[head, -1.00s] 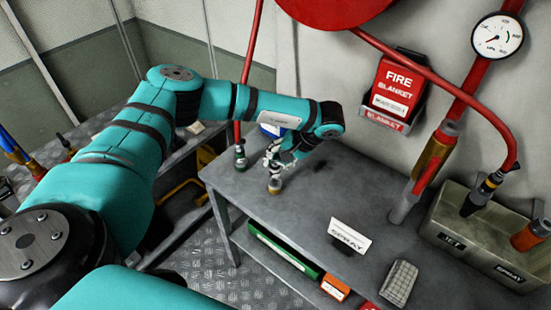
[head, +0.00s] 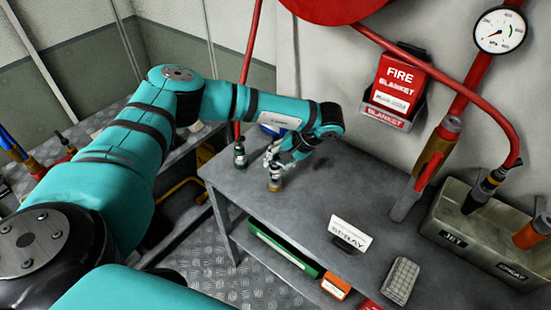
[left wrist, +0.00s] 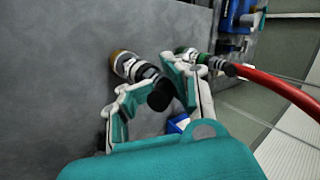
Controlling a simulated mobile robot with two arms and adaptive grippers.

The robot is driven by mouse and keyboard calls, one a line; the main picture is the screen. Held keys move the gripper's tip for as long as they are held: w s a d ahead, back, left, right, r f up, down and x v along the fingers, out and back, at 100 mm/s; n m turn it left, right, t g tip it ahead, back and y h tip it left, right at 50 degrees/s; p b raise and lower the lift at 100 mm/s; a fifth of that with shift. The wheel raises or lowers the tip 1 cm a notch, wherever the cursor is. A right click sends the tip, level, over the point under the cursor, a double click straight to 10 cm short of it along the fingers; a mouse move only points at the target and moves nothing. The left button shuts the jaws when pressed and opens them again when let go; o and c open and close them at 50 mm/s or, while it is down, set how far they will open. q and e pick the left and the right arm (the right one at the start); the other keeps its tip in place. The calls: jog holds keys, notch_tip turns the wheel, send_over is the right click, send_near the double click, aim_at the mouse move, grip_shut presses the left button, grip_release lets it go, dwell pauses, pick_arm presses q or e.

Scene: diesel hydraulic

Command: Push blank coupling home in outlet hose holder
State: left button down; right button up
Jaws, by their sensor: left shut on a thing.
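My left gripper (head: 274,162) is low over the left end of the grey table. It is shut on a brass-and-black coupling (head: 276,184), whose brass end meets the tabletop. In the left wrist view the black body of the coupling (left wrist: 138,70) lies between the two fingers (left wrist: 155,88), with the brass end beyond the tips. Beside it, a green-ended coupling on a red hose (head: 240,157) stands at the table's edge; it also shows in the left wrist view (left wrist: 184,55). I cannot tell which part is the outlet hose holder. My right gripper is not in view.
The grey table (head: 310,205) is clear around the middle. A grey box with hose nozzles (head: 470,235) is at the right. A blue item (left wrist: 235,15) is beyond the hose.

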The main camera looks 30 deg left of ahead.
pick_arm(q)
jog(key=shift+f+b, duration=0.5)
jog(key=shift+f, duration=0.3)
jog(key=c, duration=0.9)
grip_release()
